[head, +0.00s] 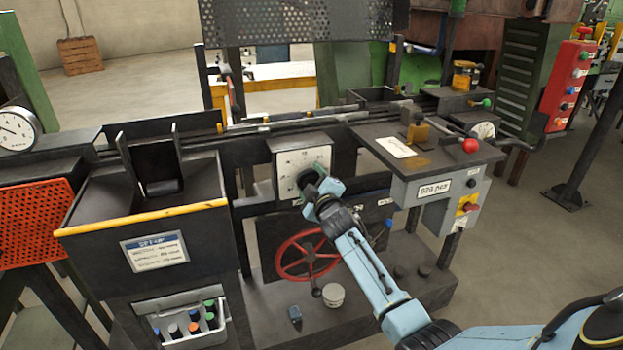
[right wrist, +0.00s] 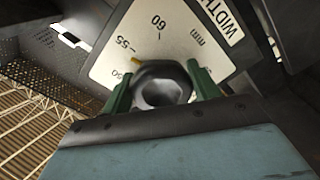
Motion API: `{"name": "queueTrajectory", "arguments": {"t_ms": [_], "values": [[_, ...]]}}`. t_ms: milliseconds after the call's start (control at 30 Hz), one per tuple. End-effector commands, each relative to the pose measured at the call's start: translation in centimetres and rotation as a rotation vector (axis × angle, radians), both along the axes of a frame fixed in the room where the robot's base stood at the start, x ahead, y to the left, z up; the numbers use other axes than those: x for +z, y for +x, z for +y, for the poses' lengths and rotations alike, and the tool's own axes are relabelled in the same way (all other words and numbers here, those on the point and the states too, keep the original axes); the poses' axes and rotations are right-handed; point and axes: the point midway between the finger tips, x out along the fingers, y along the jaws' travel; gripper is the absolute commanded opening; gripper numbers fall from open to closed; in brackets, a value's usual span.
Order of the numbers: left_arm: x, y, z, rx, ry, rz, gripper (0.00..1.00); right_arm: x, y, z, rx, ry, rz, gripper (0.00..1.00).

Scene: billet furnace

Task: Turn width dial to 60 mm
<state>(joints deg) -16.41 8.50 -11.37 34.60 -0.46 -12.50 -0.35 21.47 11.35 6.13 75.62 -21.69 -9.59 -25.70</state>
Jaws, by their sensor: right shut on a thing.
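The width dial is a white plate (head: 303,160) on the front of the dark machine, with a dark round knob at its lower middle. In the right wrist view the dial plate (right wrist: 170,42) reads WIDTH and mm, with marks 50, 55 and 60. My left gripper is not in view.
A red handwheel (head: 308,255) sits just below the dial, close to my right arm. A grey control box (head: 440,190) with a red-knobbed lever (head: 470,146) stands to the right. A dark bin with a yellow edge (head: 140,218) stands to the left.

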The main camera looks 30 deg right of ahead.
Motion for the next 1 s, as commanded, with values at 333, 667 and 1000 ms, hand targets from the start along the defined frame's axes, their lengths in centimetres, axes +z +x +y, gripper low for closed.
{"name": "queueTrajectory", "arguments": {"t_ms": [333, 667, 1000], "values": [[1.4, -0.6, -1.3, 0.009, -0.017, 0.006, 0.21, -0.1, 0.0, 0.2, 0.000, 0.323, -0.076, 0.38], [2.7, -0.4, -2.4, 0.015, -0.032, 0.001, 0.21, -0.2, 0.1, 0.4, 0.000, 0.619, -0.146, 0.38], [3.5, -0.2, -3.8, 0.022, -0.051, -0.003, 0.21, -0.3, 0.1, 0.5, -0.001, 0.847, -0.202, 0.38]]}}
